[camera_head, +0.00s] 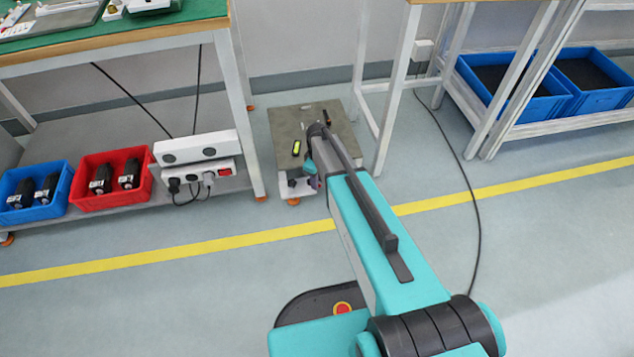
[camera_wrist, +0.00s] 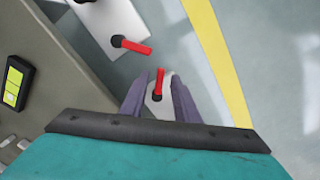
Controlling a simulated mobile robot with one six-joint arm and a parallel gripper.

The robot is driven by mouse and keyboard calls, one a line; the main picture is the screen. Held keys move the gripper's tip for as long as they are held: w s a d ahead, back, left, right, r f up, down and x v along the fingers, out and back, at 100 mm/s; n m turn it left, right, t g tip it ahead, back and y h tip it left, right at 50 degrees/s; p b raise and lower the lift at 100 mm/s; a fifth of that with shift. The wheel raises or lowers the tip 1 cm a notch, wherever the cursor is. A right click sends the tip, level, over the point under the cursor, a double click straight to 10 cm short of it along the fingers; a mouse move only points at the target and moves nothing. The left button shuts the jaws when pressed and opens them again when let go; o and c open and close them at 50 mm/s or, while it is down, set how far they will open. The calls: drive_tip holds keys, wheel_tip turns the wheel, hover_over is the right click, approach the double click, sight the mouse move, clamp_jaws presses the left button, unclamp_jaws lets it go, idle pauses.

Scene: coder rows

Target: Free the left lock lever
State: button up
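The wrist view shows two red lock levers on pale metal plates with dark pivots. One lever (camera_wrist: 160,80) stands between the fingers of my gripper (camera_wrist: 158,92). The other lever (camera_wrist: 134,46) lies farther up and points right. The fingers are spread on either side of the lower lever, with visible gaps; contact cannot be told. By the cart's position in the head view, the lower lever appears to be the left one. In the head view the low grey cart (camera_head: 283,127) stands between the benches, my gripper (camera_head: 314,181) at its front edge. The levers are hidden there.
A device with a yellow display (camera_head: 296,147) lies on the cart. A bench with a power strip (camera_head: 208,176) and a red bin (camera_head: 105,200) is left; a white table leg (camera_head: 396,95) is close right.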

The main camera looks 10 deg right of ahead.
drive_tip(key=shift+f, duration=0.2)
clamp_jaws()
drive_tip(key=shift+s+a+r+m+p, duration=0.15)
drive_tip(key=shift+m+p, duration=0.25)
drive_tip(key=shift+p, duration=0.2)
drive_tip(key=m+p, duration=0.2)
drive_tip(key=p, duration=0.1)
drive_tip(key=a+m+p, duration=0.1)
drive_tip(key=m, duration=0.1)
drive_tip(key=shift+s, duration=0.35)
drive_tip(key=m+p, duration=0.1)
drive_tip(key=a+m+p, duration=0.1)
drive_tip(key=m, duration=0.1)
drive_tip(key=m+p, duration=0.2)
drive_tip(key=shift+s+a, duration=0.15)
drive_tip(key=shift+a, duration=0.1)
